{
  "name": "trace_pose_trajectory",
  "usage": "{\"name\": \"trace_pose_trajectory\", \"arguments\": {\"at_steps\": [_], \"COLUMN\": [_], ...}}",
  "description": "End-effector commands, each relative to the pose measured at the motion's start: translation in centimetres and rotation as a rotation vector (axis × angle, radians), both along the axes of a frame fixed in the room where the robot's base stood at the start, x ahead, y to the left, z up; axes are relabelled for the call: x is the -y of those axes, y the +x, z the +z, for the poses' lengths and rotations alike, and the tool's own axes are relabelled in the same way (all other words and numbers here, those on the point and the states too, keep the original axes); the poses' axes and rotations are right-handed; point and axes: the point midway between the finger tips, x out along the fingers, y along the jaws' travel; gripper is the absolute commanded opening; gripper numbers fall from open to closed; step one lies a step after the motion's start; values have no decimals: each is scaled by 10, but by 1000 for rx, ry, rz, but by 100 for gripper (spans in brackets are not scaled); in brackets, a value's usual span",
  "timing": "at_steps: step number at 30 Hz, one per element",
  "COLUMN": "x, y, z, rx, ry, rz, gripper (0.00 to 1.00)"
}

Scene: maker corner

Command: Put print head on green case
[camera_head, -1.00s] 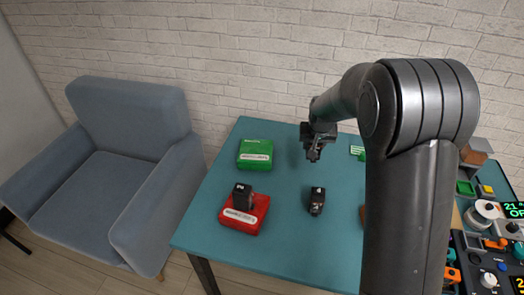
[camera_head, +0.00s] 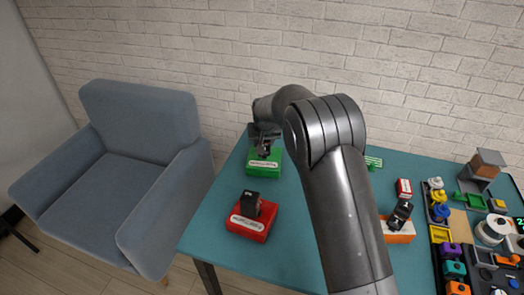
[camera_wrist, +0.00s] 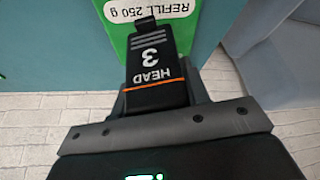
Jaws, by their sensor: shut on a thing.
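The green case (camera_head: 262,170) lies at the back left of the teal table, its white label facing the front. My gripper (camera_head: 264,150) is over the back part of this case. In the wrist view my gripper (camera_wrist: 155,95) is shut on a black print head (camera_wrist: 155,65) marked "HEAD 3" with an orange stripe. The green case (camera_wrist: 205,35) shows behind the print head, with its "REFILL 250 g" label. I cannot tell whether the print head touches the case. In the head view the print head is small and mostly merged with the dark gripper.
A red case (camera_head: 245,228) with a black block (camera_head: 250,204) on it lies in front of the green case. An orange case (camera_head: 399,235) bearing a black block (camera_head: 400,213) is right of my arm. Small parts crowd the right end. An armchair (camera_head: 120,170) stands left.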

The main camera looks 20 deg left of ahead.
Motion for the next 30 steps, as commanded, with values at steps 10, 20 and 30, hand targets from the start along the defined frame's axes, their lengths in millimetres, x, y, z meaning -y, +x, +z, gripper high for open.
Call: {"name": "trace_pose_trajectory", "arguments": {"at_steps": [10,20,30], "x": [-6,-6,-6], "y": [0,0,0], "z": [-32,-43,-46], "rx": [-1,2,1], "ry": [-1,1,1], "rz": [-1,-1,-1], "gripper": [13,13,58]}}
